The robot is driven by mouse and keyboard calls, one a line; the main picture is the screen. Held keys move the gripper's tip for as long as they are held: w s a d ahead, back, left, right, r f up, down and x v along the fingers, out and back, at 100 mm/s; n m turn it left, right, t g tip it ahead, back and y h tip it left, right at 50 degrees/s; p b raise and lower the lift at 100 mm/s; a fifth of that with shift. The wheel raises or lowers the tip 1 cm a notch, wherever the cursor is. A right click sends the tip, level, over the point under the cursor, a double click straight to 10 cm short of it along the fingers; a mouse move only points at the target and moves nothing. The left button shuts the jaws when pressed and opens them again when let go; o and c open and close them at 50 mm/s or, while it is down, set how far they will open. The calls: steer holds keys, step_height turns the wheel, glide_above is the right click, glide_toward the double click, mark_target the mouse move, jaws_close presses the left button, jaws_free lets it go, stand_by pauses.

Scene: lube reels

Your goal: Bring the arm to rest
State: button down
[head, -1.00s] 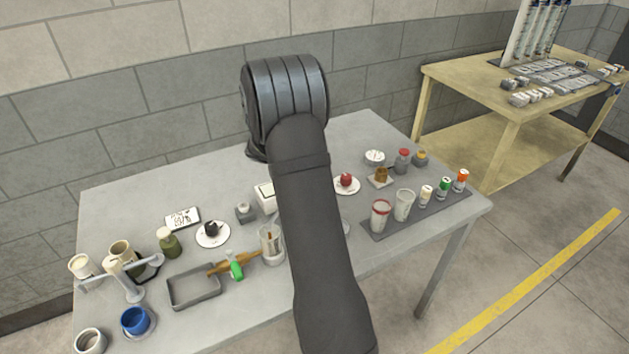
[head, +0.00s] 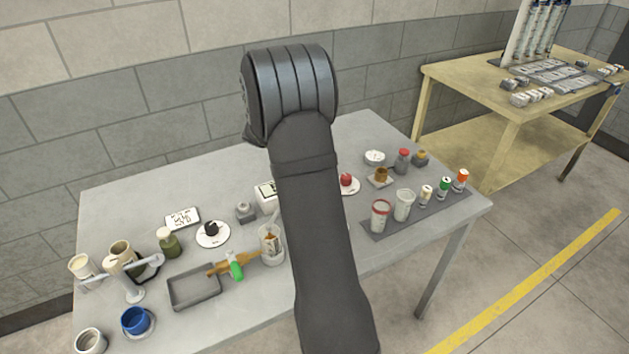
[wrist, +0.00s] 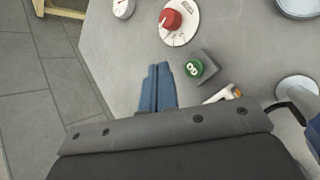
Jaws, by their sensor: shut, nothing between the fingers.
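My gripper (wrist: 157,88) shows in the wrist view as two blue fingers side by side, shut with nothing between them. It is above the grey table (wrist: 110,55), near a green-topped piece on a dark grey block (wrist: 197,67) and a white disc with a red knob (wrist: 178,22). No contact with them shows. In the head view my raised arm crosses the middle of the table (head: 125,210) and hides the gripper and part of the table.
A grey tray (head: 195,303), a blue cup (head: 135,320) and a small stand (head: 130,290) are at the front left. Cups and small bottles stand on a dark mat (head: 378,232) at the right. A wooden table (head: 460,78) stands beyond.

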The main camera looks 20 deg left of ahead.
steer(key=shift+f, duration=1.1)
step_height(320, 180, up, 6)
